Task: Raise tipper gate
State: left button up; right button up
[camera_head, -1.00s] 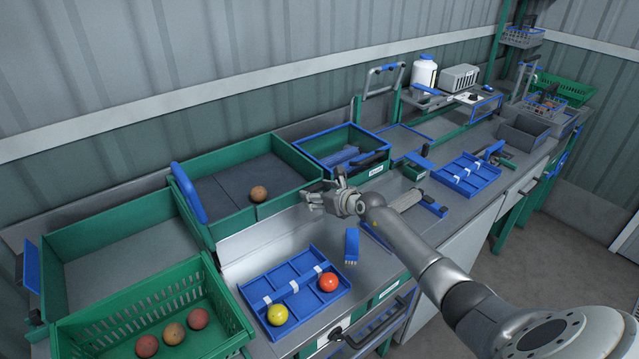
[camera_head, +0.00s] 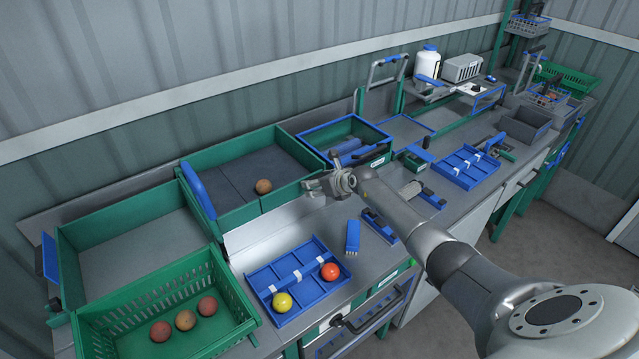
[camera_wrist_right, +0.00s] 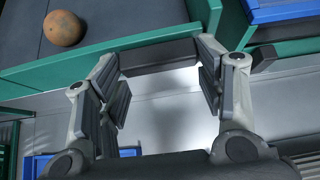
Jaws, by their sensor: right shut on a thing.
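The tipper is a green-walled tray with a grey floor (camera_head: 225,178) at the centre left of the head view, with one orange-brown tomato (camera_head: 263,186) on it. Its green front gate (camera_wrist_right: 150,50) crosses the right wrist view, below the tomato (camera_wrist_right: 63,28). A dark handle bar (camera_wrist_right: 160,57) lies along the gate. My right gripper (camera_head: 318,188) is at the gate's right part. In the wrist view its fingers (camera_wrist_right: 160,75) are shut on the handle bar, one at each side. The hand hides the handle in the head view. My left gripper is out of view.
A pale chute (camera_head: 268,228) slopes below the gate to a blue divided tray (camera_head: 262,283) with a yellow and a red tomato. A green crate (camera_head: 235,315) holds three tomatoes. A blue-rimmed green bin (camera_head: 345,128) stands right of the tipper.

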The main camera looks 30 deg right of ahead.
jog(key=o, duration=1)
jog(key=v, duration=1.2)
